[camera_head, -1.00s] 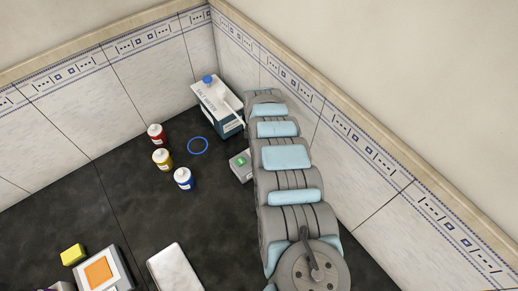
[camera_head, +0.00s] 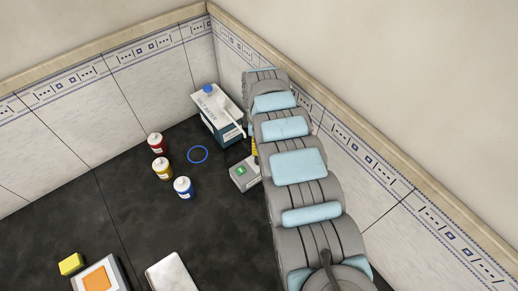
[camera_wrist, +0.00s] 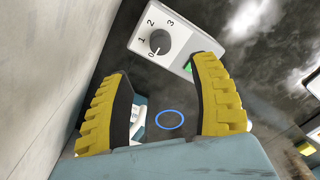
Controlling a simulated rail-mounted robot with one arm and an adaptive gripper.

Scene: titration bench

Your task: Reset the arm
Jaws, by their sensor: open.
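My gripper (camera_wrist: 162,72) shows in the wrist view with its two yellow-and-black fingers spread apart and nothing held between them. In the head view, a small yellow part of it shows beside my arm, and the rest is hidden. A grey-white control box (camera_head: 243,174) with a green switch stands close to the gripper in the head view. In the wrist view, the box (camera_wrist: 172,38) lies beyond the fingertips, with its dial pointing near 0. I cannot tell whether a finger touches it.
A salt water box (camera_head: 217,116) stands near the back corner. A blue ring (camera_head: 198,154) lies on the dark bench. A tiled wall (camera_head: 345,155) runs close along my arm's right side.

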